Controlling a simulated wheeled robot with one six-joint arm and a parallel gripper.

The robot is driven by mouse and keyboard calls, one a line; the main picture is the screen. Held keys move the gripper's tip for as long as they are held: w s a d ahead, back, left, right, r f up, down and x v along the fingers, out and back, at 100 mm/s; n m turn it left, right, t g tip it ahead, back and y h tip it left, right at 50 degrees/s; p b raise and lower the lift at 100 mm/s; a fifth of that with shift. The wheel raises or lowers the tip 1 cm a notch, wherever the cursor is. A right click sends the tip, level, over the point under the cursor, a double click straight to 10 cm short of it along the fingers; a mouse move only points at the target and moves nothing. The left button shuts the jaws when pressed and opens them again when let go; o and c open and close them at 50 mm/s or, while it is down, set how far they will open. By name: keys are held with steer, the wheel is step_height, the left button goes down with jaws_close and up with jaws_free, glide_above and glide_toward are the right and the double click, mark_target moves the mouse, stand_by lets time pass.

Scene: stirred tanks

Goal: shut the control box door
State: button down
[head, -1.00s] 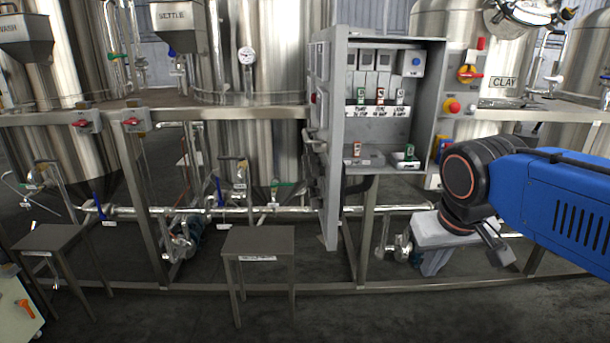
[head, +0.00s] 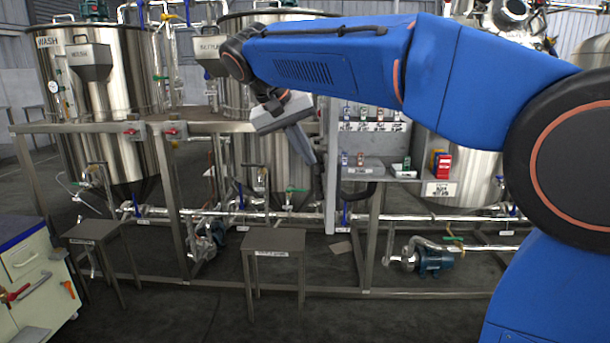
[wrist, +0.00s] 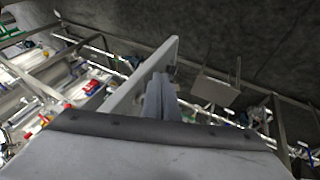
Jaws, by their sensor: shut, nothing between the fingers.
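The control box (head: 375,172) is grey, with switches and labels inside. Its open door (head: 331,185) stands out toward me, nearly edge-on, at the box's left side. My arm hides the top of the box and door. My gripper (head: 309,156) is shut and empty, just left of the door in the head view. In the wrist view the door (wrist: 138,82) is a pale slanted plate. My gripper's fingers (wrist: 160,95) lie close along its right side there; I cannot tell whether they touch it.
A stool (head: 274,242) stands below and left of the door. Another stool (head: 92,232) is farther left, near a drawer cabinet (head: 32,275). Steel tanks, pipes and a frame rail (head: 210,127) lie behind. The front floor is clear.

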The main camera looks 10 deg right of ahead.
mark_target(317, 168)
steer(key=w+a+r+h, duration=0.1)
steer(key=w+a+r, duration=0.1)
steer(key=a, duration=0.4)
steer(key=shift+m, duration=0.4)
steer(key=shift+w+d+f, duration=0.3)
steer(key=shift+d+f, duration=0.95)
steer(key=shift+d, duration=0.35)
steer(key=shift+w+d+f, duration=0.35)
steer(key=shift+d+f, duration=0.9)
steer(key=shift+d, duration=0.4)
steer(key=shift+w+d+f, duration=0.3)
steer(key=shift+d+f, duration=0.95)
steer(key=shift+d, duration=0.35)
